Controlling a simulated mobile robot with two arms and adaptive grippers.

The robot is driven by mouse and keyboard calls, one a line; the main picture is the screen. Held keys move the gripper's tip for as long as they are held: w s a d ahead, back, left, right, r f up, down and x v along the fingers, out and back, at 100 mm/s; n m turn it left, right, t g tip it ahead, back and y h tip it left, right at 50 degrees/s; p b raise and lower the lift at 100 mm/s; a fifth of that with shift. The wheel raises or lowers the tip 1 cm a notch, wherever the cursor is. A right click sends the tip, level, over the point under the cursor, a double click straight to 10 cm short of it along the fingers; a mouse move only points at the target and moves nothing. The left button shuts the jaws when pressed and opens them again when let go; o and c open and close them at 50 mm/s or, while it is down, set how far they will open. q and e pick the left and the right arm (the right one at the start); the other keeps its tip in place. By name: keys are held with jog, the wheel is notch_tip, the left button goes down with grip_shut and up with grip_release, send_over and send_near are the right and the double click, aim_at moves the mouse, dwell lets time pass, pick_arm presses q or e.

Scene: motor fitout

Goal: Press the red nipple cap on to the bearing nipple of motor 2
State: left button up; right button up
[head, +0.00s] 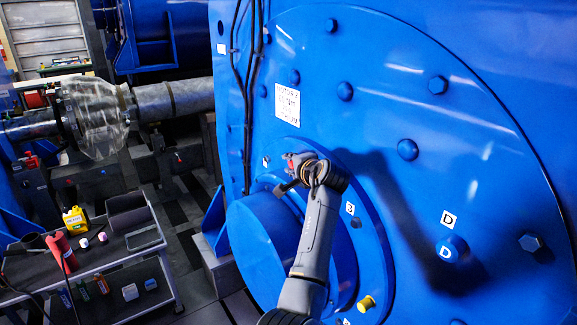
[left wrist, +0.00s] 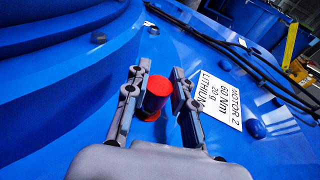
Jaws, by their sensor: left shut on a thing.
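The blue motor 2 (head: 400,60) fills the right of the head view. Its white label reads MOTOR 2 in the wrist view (left wrist: 221,100) and also shows in the head view (head: 287,104). My left gripper (head: 287,174) is at the upper part of the motor's round bearing cover, below the label. The cap is close to the blue face. The bearing nipple is hidden, and I cannot tell whether the cap touches it. My right gripper is out of view.
A yellow fitting (head: 366,303) sits low on the bearing cover. The blue shaft housing (head: 262,240) sticks out beside my arm. A grey cart (head: 120,262) at lower left holds a yellow bottle (head: 75,219), a red tool and small items. Black cables (head: 240,70) run down the motor.

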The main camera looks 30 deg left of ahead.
pick_arm(q)
jog(key=shift+w+d+r, duration=0.1)
jog(key=shift+w+d, duration=0.2)
jog(key=shift+w, duration=0.45)
jog(key=o, duration=0.8)
jog(key=shift+w, duration=0.15)
jog(key=shift+d, duration=0.15)
jog(key=v, duration=0.7)
jog(key=shift+s+d, duration=0.1)
jog(key=shift+s, duration=0.1)
